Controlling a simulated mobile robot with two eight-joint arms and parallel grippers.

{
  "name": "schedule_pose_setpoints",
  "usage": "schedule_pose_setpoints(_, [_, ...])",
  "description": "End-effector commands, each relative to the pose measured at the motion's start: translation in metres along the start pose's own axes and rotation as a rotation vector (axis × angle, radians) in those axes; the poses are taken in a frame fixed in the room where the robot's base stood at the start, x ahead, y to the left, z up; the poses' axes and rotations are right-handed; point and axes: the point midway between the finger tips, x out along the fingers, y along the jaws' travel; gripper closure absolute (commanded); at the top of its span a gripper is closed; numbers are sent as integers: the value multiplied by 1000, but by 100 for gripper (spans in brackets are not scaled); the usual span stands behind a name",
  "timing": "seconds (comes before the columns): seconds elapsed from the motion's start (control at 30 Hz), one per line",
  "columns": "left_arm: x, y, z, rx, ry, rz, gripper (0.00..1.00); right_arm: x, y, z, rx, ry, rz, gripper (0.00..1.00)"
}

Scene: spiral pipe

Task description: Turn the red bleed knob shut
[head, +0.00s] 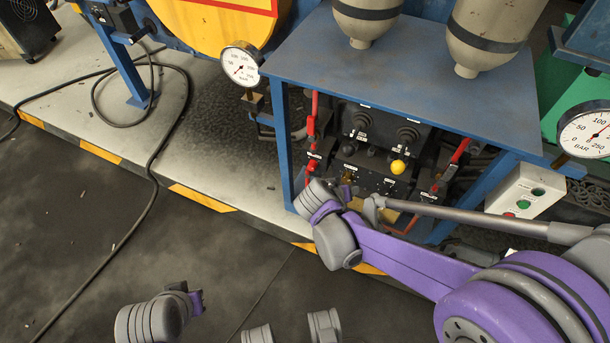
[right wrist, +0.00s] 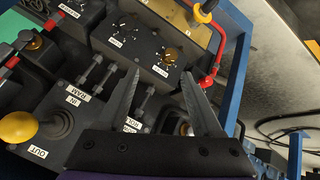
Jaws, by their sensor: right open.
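No round red knob is clear to me in either view. In the right wrist view a red handle (right wrist: 208,81) with a rounded end lies just beyond my right gripper (right wrist: 160,72), to the right of its fingertips. A brass-coloured dial (right wrist: 172,55) on a black control box lies ahead between the fingertips; its label is too small to read surely. The right fingers are apart with nothing between them. In the head view my right gripper (head: 351,192) is at the front of the panel, apart from the red levers. My left gripper (head: 196,301) is low at the left, its fingers unclear.
A yellow ball knob (head: 398,167) sticks out of the panel; it also shows in the right wrist view (right wrist: 18,127). Red levers flank the panel on the left (head: 311,122) and right (head: 460,151). Blue frame posts (head: 284,150) bound it. Dark floor (head: 70,240) is open at left.

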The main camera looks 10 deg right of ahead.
Motion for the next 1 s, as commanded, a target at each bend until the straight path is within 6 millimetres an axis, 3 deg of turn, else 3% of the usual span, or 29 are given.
schedule_pose_setpoints(0.2, [-1, 0, 0, 0, 0, 0, 100, 47, -48, -33, 71, 168, 137, 33])
schedule_pose_setpoints(0.37, [-1, 0, 0, 0, 0, 0, 100, 74, -87, -43, 136, 323, 210, 33])
schedule_pose_setpoints(0.53, [0, 0, 0, 0, 0, 0, 100, 95, -131, -36, 211, 512, 253, 33])
schedule_pose_setpoints(0.7, [0, 0, 0, 0, 0, 0, 100, 105, -167, -17, 282, 692, 259, 33])
schedule_pose_setpoints(1.0, [0, 0, 0, 0, 0, 0, 100, 108, -188, 3, 337, 833, 246, 33])
